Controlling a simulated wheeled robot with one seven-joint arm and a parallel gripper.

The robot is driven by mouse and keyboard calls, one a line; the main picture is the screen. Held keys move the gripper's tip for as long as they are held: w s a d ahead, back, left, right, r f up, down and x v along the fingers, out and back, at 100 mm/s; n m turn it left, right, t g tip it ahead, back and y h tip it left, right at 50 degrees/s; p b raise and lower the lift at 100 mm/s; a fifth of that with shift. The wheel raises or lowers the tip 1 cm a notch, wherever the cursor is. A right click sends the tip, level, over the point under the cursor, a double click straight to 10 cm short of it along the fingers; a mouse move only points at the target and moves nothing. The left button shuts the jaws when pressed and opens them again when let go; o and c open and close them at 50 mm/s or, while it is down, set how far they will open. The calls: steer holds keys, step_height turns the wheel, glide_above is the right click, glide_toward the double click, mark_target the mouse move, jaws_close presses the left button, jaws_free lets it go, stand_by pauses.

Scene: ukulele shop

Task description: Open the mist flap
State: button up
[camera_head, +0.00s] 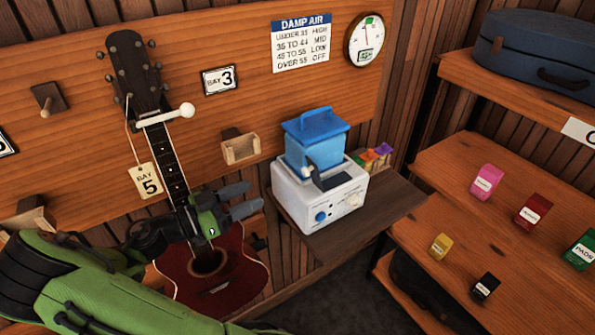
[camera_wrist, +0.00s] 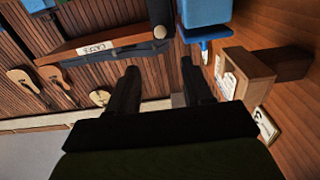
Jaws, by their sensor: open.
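A humidifier with a white base (camera_head: 322,200) and a blue tank (camera_head: 318,138) stands on a small brown shelf. A dark piece that looks like the mist flap (camera_head: 330,181) juts out where the tank meets the base, with a small pale tab beside it. I cannot tell how far it is open. My gripper (camera_head: 248,198) is open and empty, left of the humidifier and apart from it, in front of the red ukulele. In the wrist view the gripper (camera_wrist: 160,85) shows two spread dark fingers, with blue parts (camera_wrist: 204,18) at the top right.
The red ukulele (camera_head: 222,283) hangs on the wall behind my gripper, with a "BAY 5" tag (camera_head: 147,181). A small wooden holder (camera_head: 240,149) sticks out left of the tank. Small coloured boxes (camera_head: 375,157) stand behind the humidifier. Shelves (camera_head: 478,220) with small boxes are at the right.

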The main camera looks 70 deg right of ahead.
mark_target(303, 172)
steer(key=p+x, duration=0.1)
steer(key=x, duration=1.2)
steer(key=shift+s+d+f, duration=0.1)
steer(key=shift+d, duration=0.15)
jaws_close()
